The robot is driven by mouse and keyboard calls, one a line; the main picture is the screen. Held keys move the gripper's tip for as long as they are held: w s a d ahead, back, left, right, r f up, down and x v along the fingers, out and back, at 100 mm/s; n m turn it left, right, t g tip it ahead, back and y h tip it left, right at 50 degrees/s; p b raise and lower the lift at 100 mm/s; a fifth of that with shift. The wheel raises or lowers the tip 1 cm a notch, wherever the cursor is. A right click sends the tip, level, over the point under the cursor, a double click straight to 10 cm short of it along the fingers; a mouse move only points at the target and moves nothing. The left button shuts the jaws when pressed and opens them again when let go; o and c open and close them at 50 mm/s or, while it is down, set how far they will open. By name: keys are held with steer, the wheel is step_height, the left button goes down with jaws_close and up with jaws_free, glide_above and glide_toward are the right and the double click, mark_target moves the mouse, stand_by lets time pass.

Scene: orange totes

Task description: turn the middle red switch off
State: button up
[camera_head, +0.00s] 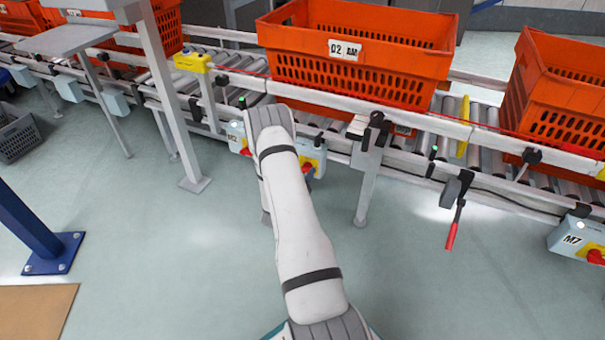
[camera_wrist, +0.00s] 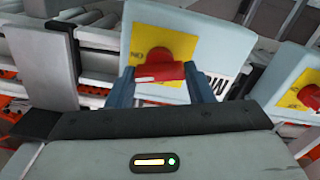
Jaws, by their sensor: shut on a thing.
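In the wrist view a red switch (camera_wrist: 163,72) sits on a yellow plate (camera_wrist: 185,40) on a light grey box (camera_wrist: 203,28). The two fingers of my gripper (camera_wrist: 160,84) are at either side of the red switch, shut on it. A second red switch (camera_wrist: 309,97) on another yellow plate shows at the right edge. In the head view my arm hides the gripper and most of the box it is at. A red and yellow switch (camera_head: 308,168) shows just right of my arm. Another red switch (camera_head: 596,257) is on the box marked M7 at the far right.
Orange totes stand on the roller conveyor (camera_head: 470,140), one marked D2 (camera_head: 355,62) and one at right (camera_head: 560,95). A red-handled lever (camera_head: 452,228) hangs from the rail. A conveyor leg (camera_head: 367,185) stands right of my arm.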

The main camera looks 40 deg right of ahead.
steer(key=shift+w+a+f+n+p, duration=0.15)
steer(key=shift+n+p, duration=0.45)
steer(key=shift+n, duration=2.95)
steer(key=shift+w+r+n+p, duration=0.1)
steer(key=shift+n+p, duration=0.45)
steer(key=shift+n, duration=3)
steer(key=shift+o, duration=0.2)
steer(key=shift+n, duration=0.3)
steer(key=o, duration=1)
steer(key=shift+s+f, duration=0.1)
steer(key=shift+c, duration=0.2)
steer(key=p+v, duration=0.2)
steer(key=v, duration=0.5)
steer(key=shift+s+a+p, duration=0.15)
steer(key=shift+a+p, duration=0.1)
steer(key=shift+p, duration=0.05)
